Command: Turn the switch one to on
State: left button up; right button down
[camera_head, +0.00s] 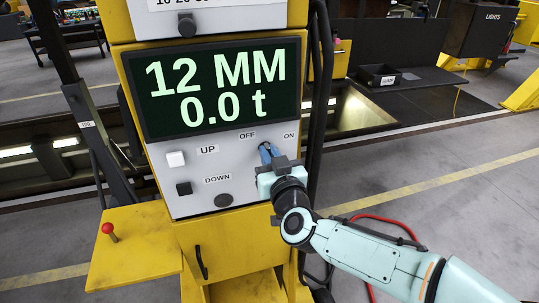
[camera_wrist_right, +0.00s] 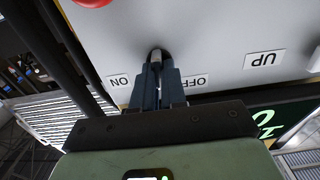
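In the right wrist view, the panel appears upside down. My right gripper (camera_head: 266,151) is at the panel, hiding most of the switch in the head view. Its two blue fingers (camera_wrist_right: 157,75) sit close on either side of the switch handle and appear shut on it. Exact finger contact is partly hidden. My left gripper is not in view.
The panel has a white UP button (camera_head: 176,159), a dark DOWN button (camera_head: 184,188) and a display (camera_head: 215,88) reading 12 MM, 0.0 t. A red-knobbed lever (camera_head: 108,229) stands on a yellow shelf (camera_head: 135,255). Dark cables (camera_head: 321,90) run right of the panel.

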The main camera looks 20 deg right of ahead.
jog(key=shift+m, duration=0.4)
jog(key=shift+d+f+m+b, duration=0.1)
jog(key=shift+m+b, duration=1.2)
jog(key=shift+m, duration=1.45)
jog(key=shift+d+f+m+b, duration=0.1)
jog(key=shift+m+b, duration=1.2)
jog(key=shift+m, duration=1.45)
jog(key=shift+r, duration=0.1)
jog(key=c, duration=1.2)
grip_release()
